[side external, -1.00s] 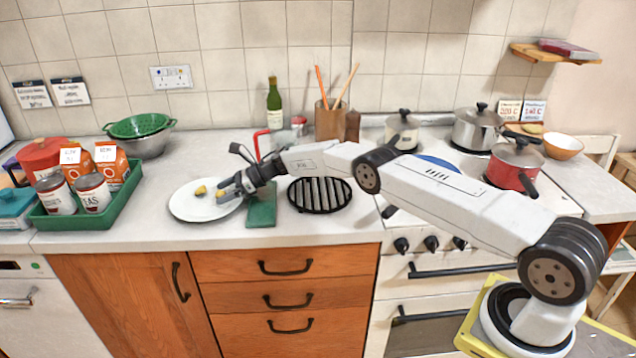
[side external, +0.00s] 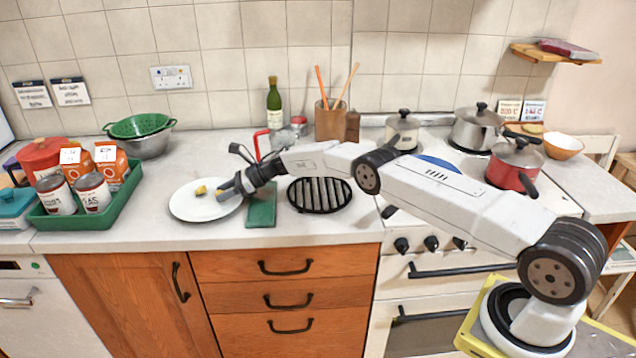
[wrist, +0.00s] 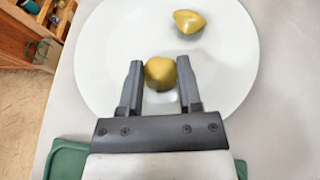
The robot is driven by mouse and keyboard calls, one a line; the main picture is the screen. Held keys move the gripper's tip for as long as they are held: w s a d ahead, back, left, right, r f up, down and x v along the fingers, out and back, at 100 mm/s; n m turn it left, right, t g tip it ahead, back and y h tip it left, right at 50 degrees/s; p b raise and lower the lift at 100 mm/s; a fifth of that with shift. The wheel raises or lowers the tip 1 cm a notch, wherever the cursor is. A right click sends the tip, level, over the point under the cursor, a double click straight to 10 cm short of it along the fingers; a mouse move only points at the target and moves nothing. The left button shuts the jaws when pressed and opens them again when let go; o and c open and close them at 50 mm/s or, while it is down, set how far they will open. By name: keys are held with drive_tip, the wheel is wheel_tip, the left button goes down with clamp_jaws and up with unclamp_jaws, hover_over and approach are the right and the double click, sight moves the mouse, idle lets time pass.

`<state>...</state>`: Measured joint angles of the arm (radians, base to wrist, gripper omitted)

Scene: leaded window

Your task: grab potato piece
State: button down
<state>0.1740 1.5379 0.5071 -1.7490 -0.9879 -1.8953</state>
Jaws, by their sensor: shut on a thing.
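A white plate (side external: 190,208) lies on the counter in the side view and fills much of the wrist view (wrist: 100,60). A yellow potato piece (wrist: 160,73) sits between the two fingertips of my gripper (wrist: 160,82), which is shut on it. My gripper (side external: 228,190) is low over the plate's right part in the side view, where its fingers largely hide the held piece. A second potato piece (wrist: 189,21) lies free on the plate, beyond the fingers; it also shows in the side view (side external: 201,190).
A green board (side external: 261,208) lies right of the plate, under my wrist. A black ribbed grill pan (side external: 320,195) is further right. A green tray (side external: 125,195) with cans and cartons stands at the left. A bottle (side external: 274,105) and a utensil pot (side external: 328,122) stand behind.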

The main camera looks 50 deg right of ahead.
drive_tip(key=shift+r, duration=0.15)
drive_tip(key=shift+r, duration=1.5)
drive_tip(key=shift+s+r, duration=0.8)
drive_tip(key=shift+r, duration=0.1)
drive_tip(key=s+r, duration=0.8)
drive_tip(key=s, duration=0.4)
drive_tip(key=shift+s+d, duration=0.15)
drive_tip(key=shift+s, duration=0.05)
drive_tip(key=shift+d, duration=0.1)
